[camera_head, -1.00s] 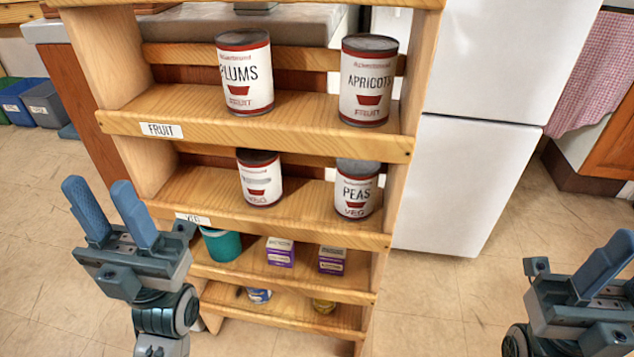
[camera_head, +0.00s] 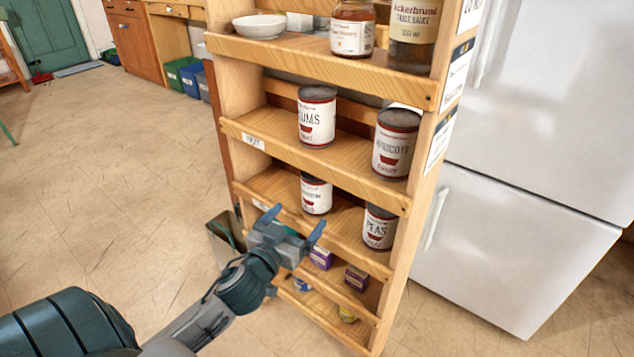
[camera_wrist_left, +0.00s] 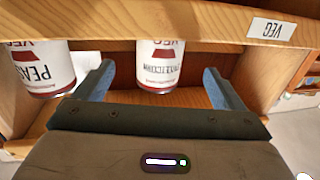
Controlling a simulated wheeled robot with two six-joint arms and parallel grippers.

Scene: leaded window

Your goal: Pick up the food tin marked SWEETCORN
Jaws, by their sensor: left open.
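The sweetcorn tin, white with red print, stands upright on the VEG shelf (camera_head: 345,228) at the left in the head view (camera_head: 316,196). Its name is hard to read there. In the wrist view it hangs upside down in the picture (camera_wrist_left: 160,66), its small name partly legible. My left gripper (camera_head: 294,222) is open in front of and below this tin. In the wrist view its fingers (camera_wrist_left: 160,85) lie to either side of the tin, apart from it. My right gripper is not in view.
The peas tin (camera_head: 379,229) stands right of it; it is close to one finger in the wrist view (camera_wrist_left: 40,68). Plums (camera_head: 317,117) and apricots (camera_head: 396,143) tins stand on the shelf above. Purple boxes (camera_head: 356,279) stand below. A white fridge (camera_head: 520,235) is at right.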

